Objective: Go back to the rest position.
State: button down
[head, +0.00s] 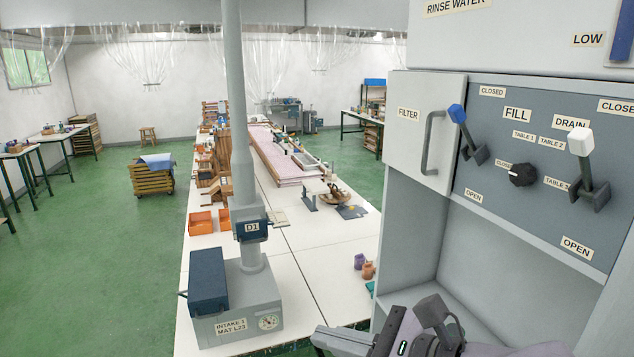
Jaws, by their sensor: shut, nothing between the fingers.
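My gripper (340,340) shows at the bottom edge of the head view, right of centre, with part of my arm beside it. It is shut and holds nothing. The lower part is cut off by the frame. It is in front of the rinse water cabinet's open lower recess, near the corner of the long white table (320,262).
The control panel (500,185) at right has a blue-tipped lever (458,115), a white-tipped lever (582,150) and a black knob (522,175). The filter door (412,130) looks closed. A grey intake box (240,305) with a column stands front left. Green floor is open at left.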

jog(key=s+a+f+n+g+h+b, duration=0.25)
jog(key=s+f+n+b, duration=0.25)
jog(key=f, duration=0.7)
jog(key=s+d+f+n+h+b, duration=0.3)
jog(key=d+f+n+b, duration=0.2)
jog(key=f+n+b, duration=0.1)
jog(key=s+d+f+n+h+b, duration=0.3)
jog(key=d+f+n+b, duration=0.2)
jog(key=f, duration=0.4)
jog(key=shift+s+f+n+h+b, duration=0.15)
jog(key=shift+f+n+h+b, duration=0.2)
jog(key=shift+n+b, duration=0.45)
jog(key=shift+a+g, duration=0.1)
jog(key=shift+g, duration=0.15)
